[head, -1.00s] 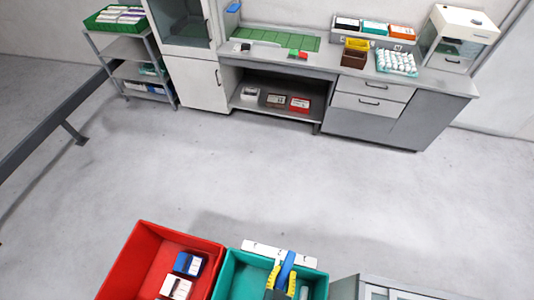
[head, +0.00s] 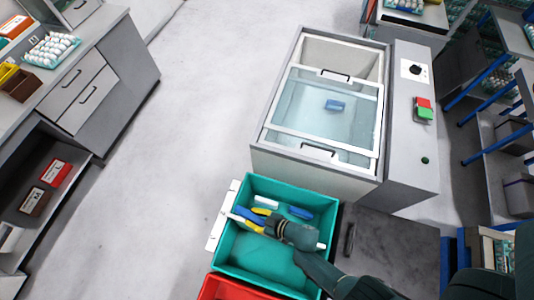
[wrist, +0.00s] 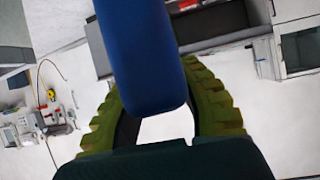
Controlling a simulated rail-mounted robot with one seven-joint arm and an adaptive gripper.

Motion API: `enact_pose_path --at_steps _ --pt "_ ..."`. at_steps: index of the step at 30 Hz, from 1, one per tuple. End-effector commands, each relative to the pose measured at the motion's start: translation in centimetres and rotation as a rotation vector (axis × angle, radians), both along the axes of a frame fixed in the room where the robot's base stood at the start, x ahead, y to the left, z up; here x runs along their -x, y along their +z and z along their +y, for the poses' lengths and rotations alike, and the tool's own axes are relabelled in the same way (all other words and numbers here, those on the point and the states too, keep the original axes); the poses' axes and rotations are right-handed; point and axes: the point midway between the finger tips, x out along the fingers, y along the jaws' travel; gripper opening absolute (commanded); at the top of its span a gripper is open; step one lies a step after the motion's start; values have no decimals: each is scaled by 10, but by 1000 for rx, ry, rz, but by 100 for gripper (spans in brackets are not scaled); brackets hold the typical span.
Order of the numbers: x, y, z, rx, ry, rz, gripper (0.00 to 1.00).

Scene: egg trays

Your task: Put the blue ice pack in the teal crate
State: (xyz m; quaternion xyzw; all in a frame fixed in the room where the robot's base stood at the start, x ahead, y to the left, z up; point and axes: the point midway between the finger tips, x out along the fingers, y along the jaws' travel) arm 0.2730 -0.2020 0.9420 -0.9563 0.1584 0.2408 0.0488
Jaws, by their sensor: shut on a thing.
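The teal crate (head: 275,267) stands at the lower middle of the head view. My gripper (head: 257,220) has yellow fingers and shows in front of the crate's left part. It is shut on a blue ice pack (head: 243,214), whose end reaches toward the crate's left rim. How high it is above the crate is hard to tell. In the wrist view the blue ice pack (wrist: 145,60) fills the space between the yellow-green fingers (wrist: 160,115). Another blue piece (head: 300,212) and a white one (head: 266,202) lie in the crate.
A chest freezer (head: 262,150) with a glass lid stands beyond the crate, with a blue block (head: 334,105) seen through the glass. A red crate (head: 225,287) adjoins the teal one in front. A grey top (head: 395,240) lies to the right. The floor at left is clear.

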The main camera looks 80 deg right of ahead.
Motion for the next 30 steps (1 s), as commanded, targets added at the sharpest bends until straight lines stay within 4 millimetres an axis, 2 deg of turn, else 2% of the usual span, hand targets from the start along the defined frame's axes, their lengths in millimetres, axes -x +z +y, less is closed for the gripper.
enact_pose_path --at_steps 3,8,11,14,18,21,24,30 --pt "16 -12 -16 -3 -20 -2 0" --pt "38 -36 -21 -9 1 -4 0" --pt "50 -59 -8 -14 44 -5 0" --pt "57 -77 13 -19 94 -5 0" --pt "61 -99 51 -22 163 -6 0" --pt "62 -107 77 -22 203 -6 0" --pt "62 -108 85 -19 212 -6 0" --pt "63 -121 86 -19 209 -6 0"
